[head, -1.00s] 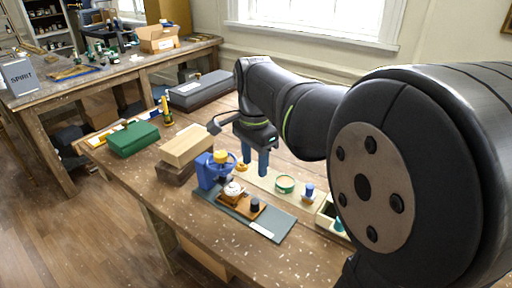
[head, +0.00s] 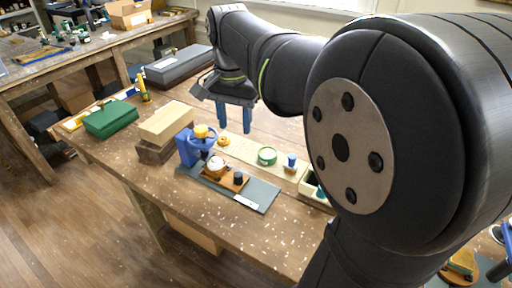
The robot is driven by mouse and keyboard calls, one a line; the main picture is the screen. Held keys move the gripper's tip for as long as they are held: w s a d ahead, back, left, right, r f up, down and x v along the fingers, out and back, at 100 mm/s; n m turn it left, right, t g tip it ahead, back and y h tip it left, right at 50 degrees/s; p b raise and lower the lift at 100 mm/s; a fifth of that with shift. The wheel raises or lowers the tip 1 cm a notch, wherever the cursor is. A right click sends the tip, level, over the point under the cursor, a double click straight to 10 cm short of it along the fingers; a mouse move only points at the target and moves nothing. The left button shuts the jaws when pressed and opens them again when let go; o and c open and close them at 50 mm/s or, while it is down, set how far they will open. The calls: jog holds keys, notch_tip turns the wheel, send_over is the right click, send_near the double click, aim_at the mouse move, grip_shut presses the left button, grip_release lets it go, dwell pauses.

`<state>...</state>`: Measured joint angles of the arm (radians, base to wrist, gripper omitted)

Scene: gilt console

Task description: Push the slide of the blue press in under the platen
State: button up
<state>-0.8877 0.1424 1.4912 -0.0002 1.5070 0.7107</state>
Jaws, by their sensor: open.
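The blue press (head: 187,151) stands on a grey-blue base plate (head: 262,194) near the front edge of the bench, with a yellow knob (head: 201,131) on top. Its wooden slide (head: 226,181) lies on the plate, right of the press body and mostly out from under the head. The slide carries a round white-topped piece (head: 216,164) close to the press and a dark knob (head: 238,177) at its outer end. My gripper (head: 235,118) is open and empty, fingers down, behind the press and apart from it. The platen's underside is hard to make out.
Stacked wooden blocks (head: 166,122) stand left of the press. Behind it runs a pale tray (head: 240,150) with a green ring (head: 267,156) and a blue-topped piece (head: 291,161). A green case (head: 110,118) and a grey case (head: 180,66) lie farther off. Bare bench lies in front.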

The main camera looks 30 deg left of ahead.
jog(key=n, duration=1.3)
send_near(238, 174)
notch_tip(238, 174, down, 10)
jog(key=shift+r, duration=0.25)
grip_shut()
